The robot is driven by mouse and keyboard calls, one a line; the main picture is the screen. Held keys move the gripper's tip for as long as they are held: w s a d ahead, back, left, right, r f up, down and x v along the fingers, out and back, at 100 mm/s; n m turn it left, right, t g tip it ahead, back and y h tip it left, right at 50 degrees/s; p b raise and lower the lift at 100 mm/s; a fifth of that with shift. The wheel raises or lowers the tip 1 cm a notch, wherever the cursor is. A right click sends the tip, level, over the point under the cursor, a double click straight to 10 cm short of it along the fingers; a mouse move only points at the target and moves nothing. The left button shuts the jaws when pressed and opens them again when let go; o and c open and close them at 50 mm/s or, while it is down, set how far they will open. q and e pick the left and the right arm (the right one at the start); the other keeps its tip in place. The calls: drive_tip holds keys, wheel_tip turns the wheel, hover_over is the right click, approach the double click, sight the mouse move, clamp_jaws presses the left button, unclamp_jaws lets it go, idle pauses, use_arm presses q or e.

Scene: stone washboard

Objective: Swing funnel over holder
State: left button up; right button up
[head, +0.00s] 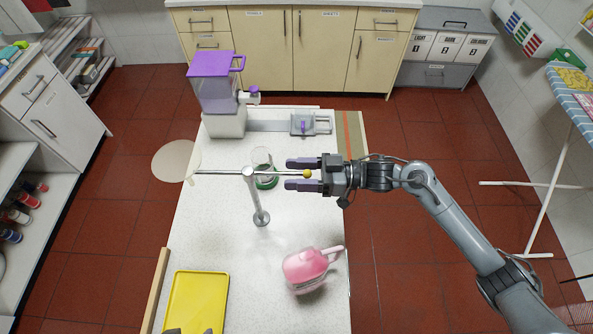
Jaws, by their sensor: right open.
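A metal post (258,205) stands on the worktop and carries a horizontal rod (225,173) with a yellow ball (307,174) at its right end. My left gripper is not identifiable.
A purple-lidded dispenser (214,85) and a grey tray-like fixture (306,124) stand at the back. A pink jug (307,268) is at front right. A yellow tray (198,300) lies front left, with a grey shape at its cut-off lower edge.

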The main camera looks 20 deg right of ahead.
use_arm(q)
drive_tip(key=shift+d, duration=0.1)
use_arm(e)
drive_tip(key=shift+w+a, duration=0.1)
drive_tip(key=shift+a, duration=0.05)
clamp_jaws()
idle(0.3)
